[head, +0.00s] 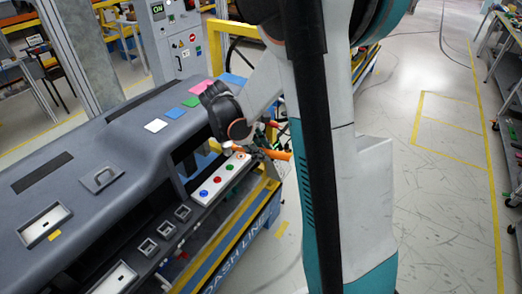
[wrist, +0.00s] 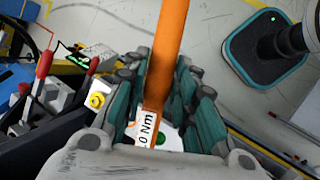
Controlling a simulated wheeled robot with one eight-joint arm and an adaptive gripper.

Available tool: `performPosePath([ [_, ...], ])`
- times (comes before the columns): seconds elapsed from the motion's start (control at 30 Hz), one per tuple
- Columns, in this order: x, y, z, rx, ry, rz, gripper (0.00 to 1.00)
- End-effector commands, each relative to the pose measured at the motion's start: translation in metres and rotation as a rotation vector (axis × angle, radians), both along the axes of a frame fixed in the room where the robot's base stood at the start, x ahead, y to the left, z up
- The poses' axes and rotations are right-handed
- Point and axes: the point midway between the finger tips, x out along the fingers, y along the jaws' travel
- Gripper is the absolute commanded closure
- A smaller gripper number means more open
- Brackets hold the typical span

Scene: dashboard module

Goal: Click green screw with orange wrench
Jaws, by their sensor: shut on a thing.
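An orange wrench (wrist: 170,35) runs lengthwise between the teal fingers of my gripper (wrist: 163,68), which is shut on it. A white label on the wrench reads "0 Nm". In the head view, the orange wrench (head: 279,155) sticks out to the right of my gripper (head: 260,151), just beyond the white strip's far end. The green screw (head: 229,168) sits on the white strip between a red one and my gripper. A green spot (wrist: 160,139) shows beside the label in the wrist view. The wrench's working end is hidden, so I cannot tell whether it touches the screw.
The white strip (head: 196,201) also carries red (head: 217,180) and blue (head: 204,193) screws. A yellow screw (wrist: 97,99) shows in the wrist view, left of my fingers. Red-handled tools (wrist: 42,70) stand nearby. The grey dashboard (head: 120,150) fills the left; open floor lies right.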

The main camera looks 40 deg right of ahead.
Motion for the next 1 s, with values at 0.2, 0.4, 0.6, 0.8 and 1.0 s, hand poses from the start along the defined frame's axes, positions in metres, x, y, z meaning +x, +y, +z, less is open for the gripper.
performPosePath([
  [0.2, 0.000, 0.000, -0.014, 0.000, 0.000, 0.000, 1.00],
  [0.4, 0.000, 0.000, -0.026, 0.000, 0.000, 0.000, 1.00],
  [0.6, 0.000, 0.000, -0.039, 0.000, 0.000, 0.000, 1.00],
  [0.8, 0.000, 0.000, -0.050, 0.000, 0.000, 0.000, 1.00],
  [1.0, 0.000, 0.000, -0.053, 0.000, 0.000, 0.000, 1.00],
])
